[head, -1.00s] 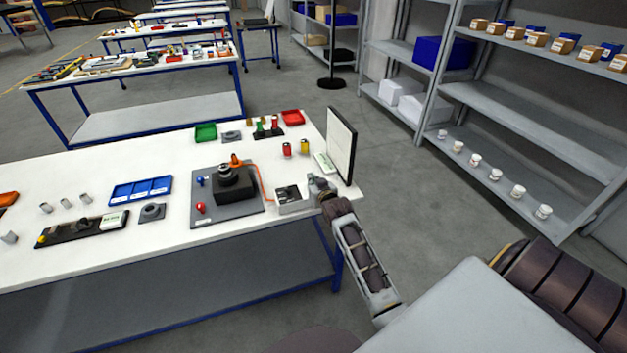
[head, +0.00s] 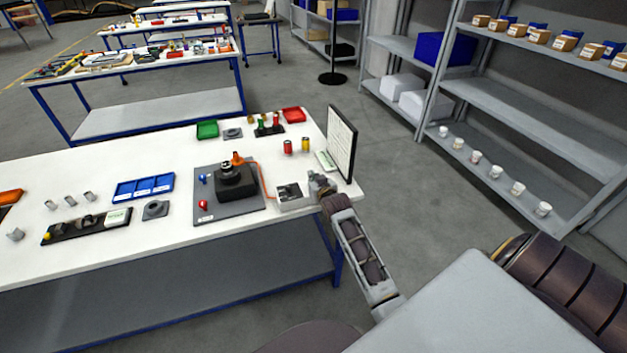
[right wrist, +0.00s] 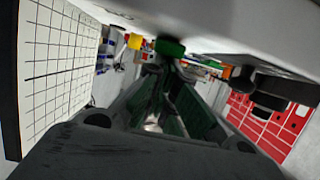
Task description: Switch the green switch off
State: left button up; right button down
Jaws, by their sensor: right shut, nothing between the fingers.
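My right gripper (head: 316,182) is at the right end of the white table, beside a small grey box (head: 295,199) with a dark top. Its fingers show shut and empty in the right wrist view (right wrist: 168,85). A round green piece (right wrist: 171,47), which looks like the green switch, is just beyond the fingertips there. I cannot tell whether the fingers touch it, or whether it is on or off. In the head view no green switch can be made out on the box. My left gripper is not in view.
A white gridded board (head: 341,143) stands upright close behind my right gripper; it fills the left of the right wrist view (right wrist: 62,65). A black device (head: 237,183) on a grey plate, with an orange cable, is left of the box. Grey shelves (head: 520,130) stand at right.

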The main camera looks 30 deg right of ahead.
jog(key=shift+w+d, duration=0.15)
jog(key=shift+w, duration=0.45)
jog(key=shift+r, duration=0.15)
jog(key=shift+w+r+p, duration=0.1)
jog(key=shift+r+p, duration=0.1)
jog(key=shift+p, duration=0.15)
jog(key=shift+w+r+p, duration=0.2)
jog(key=shift+r+p, duration=1.55)
jog(key=shift+r, duration=0.2)
jog(key=shift+s, duration=0.35)
jog(key=shift+b+v, duration=0.4)
jog(key=shift+v, duration=0.95)
jog(key=v, duration=0.6)
jog(key=shift+r+b, duration=0.45)
